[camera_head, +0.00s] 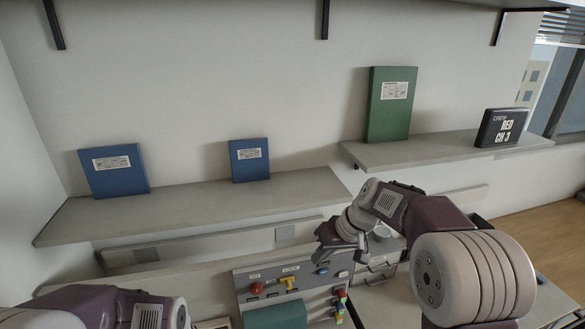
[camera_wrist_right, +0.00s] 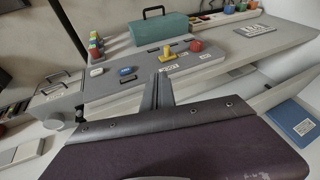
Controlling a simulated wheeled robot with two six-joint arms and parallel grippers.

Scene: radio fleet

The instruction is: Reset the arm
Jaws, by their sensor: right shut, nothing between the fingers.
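My right arm (camera_head: 470,275) reaches in from the right in the head view and bends down over the control panel. My right gripper (camera_head: 330,248) is shut and empty, above the panel's back right part. In the right wrist view the closed fingers (camera_wrist_right: 164,88) point at the panel's edge, and no contact can be made out. My left arm (camera_head: 110,308) shows only as a link at the bottom left. The left gripper is out of view.
The grey panel (camera_head: 243,275) bears a red knob (camera_head: 256,288), a yellow lever (camera_head: 289,283) and a blue button (camera_head: 323,271). A teal box (camera_head: 275,316) stands in front. Wall shelves hold two blue books (camera_head: 113,171), a green book (camera_head: 390,104) and a black sign (camera_head: 502,128).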

